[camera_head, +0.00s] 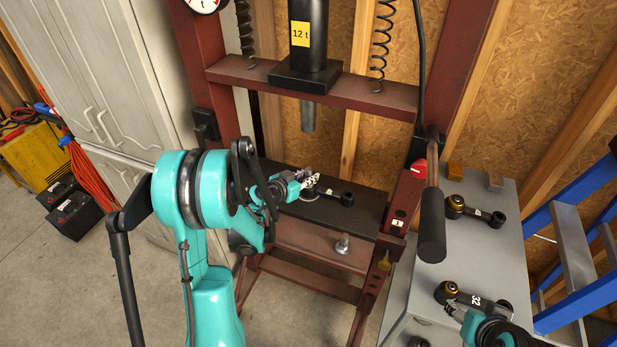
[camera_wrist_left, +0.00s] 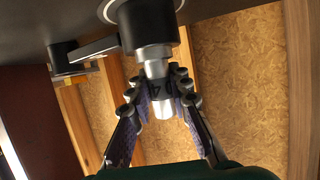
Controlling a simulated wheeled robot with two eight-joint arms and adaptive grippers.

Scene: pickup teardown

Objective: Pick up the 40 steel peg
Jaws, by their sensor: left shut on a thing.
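My left gripper (camera_head: 312,182) is at the press bed, beside a dark link arm with a ringed end (camera_head: 334,197). In the left wrist view its two fingers (camera_wrist_left: 160,90) are closed around a stepped silver steel peg (camera_wrist_left: 164,108), which sits below a dark round collar. No number 40 is readable on it. In the head view the fingers largely hide the peg. My right gripper (camera_head: 455,308) is at the lower right, close to a link marked 32 (camera_head: 468,297); its finger opening is too small to tell.
The red press frame (camera_head: 300,85) has a ram (camera_head: 308,115) above the dark bed (camera_head: 365,212). A grey bench (camera_head: 465,255) holds another link (camera_head: 476,212). A black handle (camera_head: 432,222) hangs near the right post.

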